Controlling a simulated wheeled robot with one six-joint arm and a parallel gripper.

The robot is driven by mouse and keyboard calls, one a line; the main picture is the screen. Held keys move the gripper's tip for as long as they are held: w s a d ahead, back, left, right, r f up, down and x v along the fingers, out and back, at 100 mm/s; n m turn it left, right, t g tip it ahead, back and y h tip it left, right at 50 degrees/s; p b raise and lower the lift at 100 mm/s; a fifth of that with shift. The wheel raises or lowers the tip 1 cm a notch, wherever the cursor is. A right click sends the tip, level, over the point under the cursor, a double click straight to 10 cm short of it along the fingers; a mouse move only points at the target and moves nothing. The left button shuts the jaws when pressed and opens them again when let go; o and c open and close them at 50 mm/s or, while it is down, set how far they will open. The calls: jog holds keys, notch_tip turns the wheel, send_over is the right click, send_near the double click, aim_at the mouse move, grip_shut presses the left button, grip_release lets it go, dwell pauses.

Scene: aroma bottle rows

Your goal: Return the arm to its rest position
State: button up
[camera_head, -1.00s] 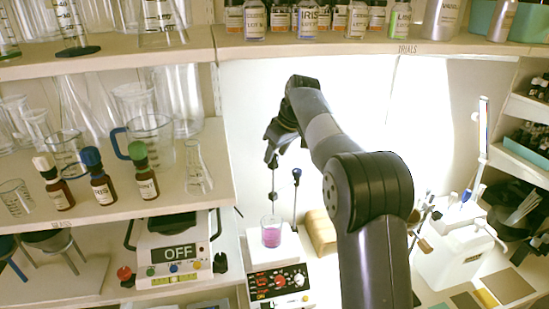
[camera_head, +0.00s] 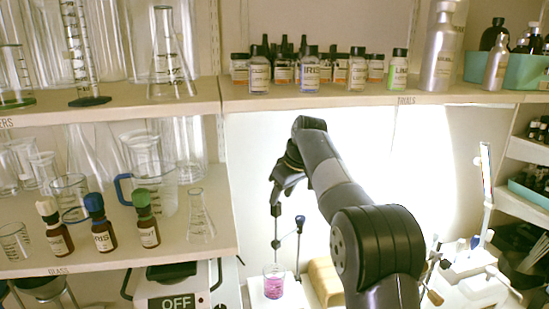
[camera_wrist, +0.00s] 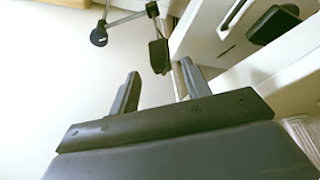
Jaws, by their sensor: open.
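My arm reaches up from the lower right in the head view and bends down at the top left. My gripper (camera_head: 284,187) is above the beaker with pink liquid (camera_head: 273,285), beside a thin upright rod. In the wrist view my gripper (camera_wrist: 160,88) shows two separated fingers with nothing between them. A stand with a dark clamp piece (camera_wrist: 158,50) is just beyond the fingertips; I cannot tell whether it touches them.
Dropper bottles with white, blue (camera_head: 98,222) and green caps stand on the left shelf (camera_head: 180,250) among glassware. Small labelled bottles (camera_head: 310,75) line the upper shelf. A tan block (camera_head: 325,280) lies right of the beaker. A white stand (camera_head: 485,270) is at the right.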

aim_at(280, 214)
jog(key=x, duration=0.3)
jog(key=b+x, duration=0.1)
jog(key=x, duration=0.2)
jog(key=shift+s+d+f, duration=0.1)
jog(key=shift+d+f, duration=0.05)
jog(key=shift+f, duration=0.25)
jog(key=shift+f+b, duration=1.25)
jog(key=shift+f, duration=0.05)
jog(key=shift+d, duration=0.1)
